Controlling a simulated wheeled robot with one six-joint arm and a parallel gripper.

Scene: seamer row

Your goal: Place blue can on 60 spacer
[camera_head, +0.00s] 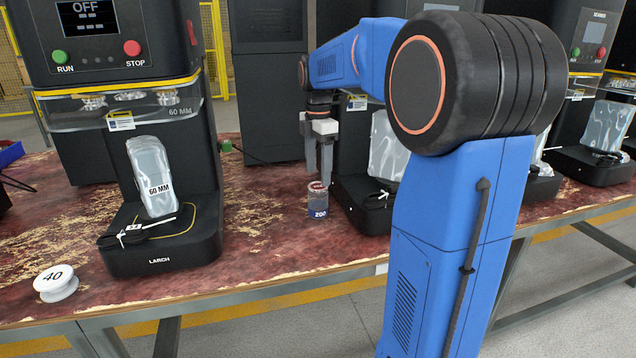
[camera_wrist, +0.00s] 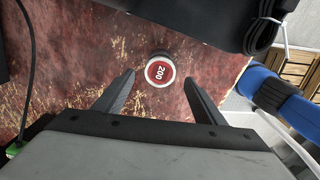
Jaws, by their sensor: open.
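A small can (camera_head: 318,201) stands upright on the worn red tabletop, left of a black machine base. It has a greyish body, a blue band marked 200 and some red at its top. In the wrist view its round red top (camera_wrist: 160,71), also marked 200, lies just beyond and between my fingertips. My gripper (camera_head: 319,172) is open and empty, pointing down above the can, with its fingers apart from it. I cannot make out a spacer marked 60. A white spool-shaped piece marked 40 (camera_head: 56,283) sits at the table's front left.
More machines with wrapped pieces line the right. The tabletop between the LARCH machine and the can is clear.

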